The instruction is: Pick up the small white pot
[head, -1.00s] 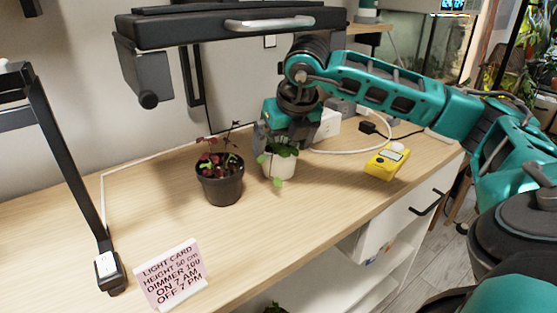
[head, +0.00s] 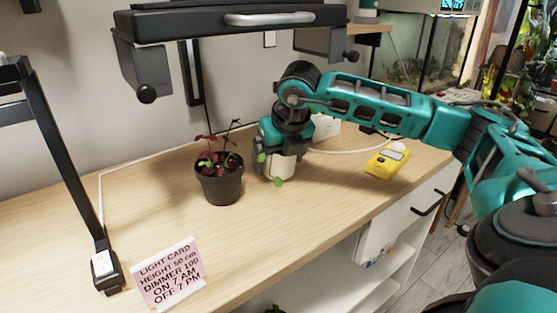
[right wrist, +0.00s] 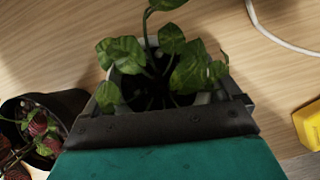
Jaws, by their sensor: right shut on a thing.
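The small white pot (head: 283,168) stands on the wooden bench, right of the dark pot. My right gripper (head: 279,158) comes down over it from above and is shut on it, with fingers at its sides. The gripper hides most of the pot and its plant in the head view. In the right wrist view, variegated green leaves (right wrist: 125,52) spill over the pot's mouth between the fingers. I cannot tell any gap between the pot and the bench. My left gripper is not in view.
A dark pot with a red-leaved plant (head: 219,187) stands close on the left. A yellow meter (head: 386,161) lies to the right, near a white cable. A black lamp (head: 230,28) hangs above. A pink light card (head: 168,272) stands at the front left. The front middle bench is clear.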

